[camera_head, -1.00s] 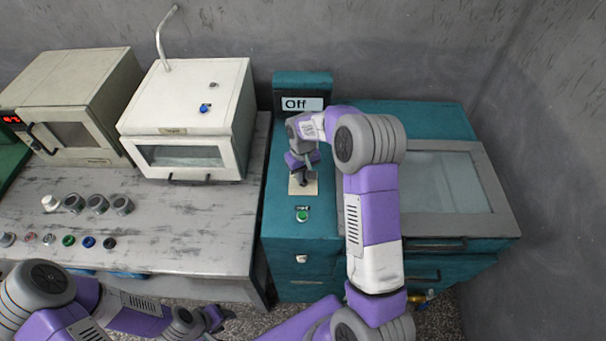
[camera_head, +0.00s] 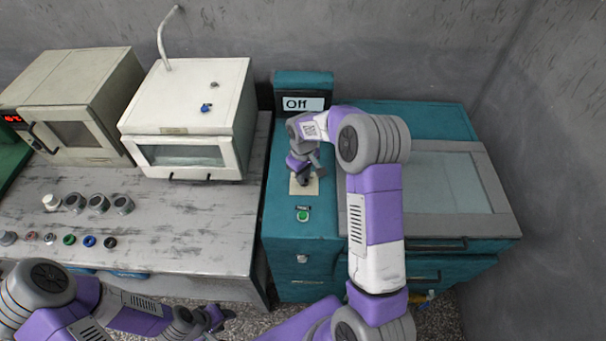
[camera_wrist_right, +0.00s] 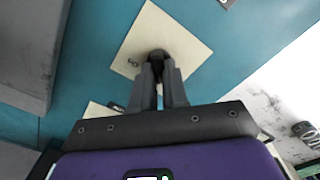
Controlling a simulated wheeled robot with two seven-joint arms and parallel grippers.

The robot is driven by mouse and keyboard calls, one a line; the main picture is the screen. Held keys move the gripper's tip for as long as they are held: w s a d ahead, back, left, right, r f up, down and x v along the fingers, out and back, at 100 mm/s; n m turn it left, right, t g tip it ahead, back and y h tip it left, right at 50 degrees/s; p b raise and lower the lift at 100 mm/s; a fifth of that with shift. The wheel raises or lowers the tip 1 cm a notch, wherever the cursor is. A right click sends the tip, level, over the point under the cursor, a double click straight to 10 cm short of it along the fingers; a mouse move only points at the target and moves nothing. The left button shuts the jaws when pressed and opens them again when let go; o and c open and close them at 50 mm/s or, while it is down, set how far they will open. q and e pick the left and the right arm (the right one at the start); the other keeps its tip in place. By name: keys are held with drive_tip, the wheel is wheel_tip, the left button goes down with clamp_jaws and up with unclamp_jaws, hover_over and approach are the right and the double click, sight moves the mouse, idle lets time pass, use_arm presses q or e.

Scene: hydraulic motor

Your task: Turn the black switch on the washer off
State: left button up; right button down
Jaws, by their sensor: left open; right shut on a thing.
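The teal washer (camera_head: 290,232) stands right of the bench, and its display (camera_head: 303,104) reads "Off". The black switch (camera_wrist_right: 158,54) sits on a square cream plate on the washer's top, which also shows in the head view (camera_head: 304,190). My right gripper (camera_wrist_right: 161,66) points down at the plate and is shut on the black switch, its fingers on both sides of it. In the head view my right gripper (camera_head: 304,178) mostly hides the switch. My left gripper (camera_head: 218,318) is open and empty, low in front of the bench.
A green button (camera_head: 303,215) is on the washer, in front of the plate. The washer's glass lid (camera_head: 445,185) lies to the right. Two cream ovens (camera_head: 190,110) stand on the bench at left, with several jars and coloured knobs before them.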

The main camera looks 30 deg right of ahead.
drive_tip(key=shift+w+r, duration=0.1)
drive_tip(key=c, duration=1.1)
unclamp_jaws()
drive_tip(key=shift+c, duration=0.2)
wheel_tip(320, 180, up, 8)
drive_tip(key=shift+f, duration=0.25)
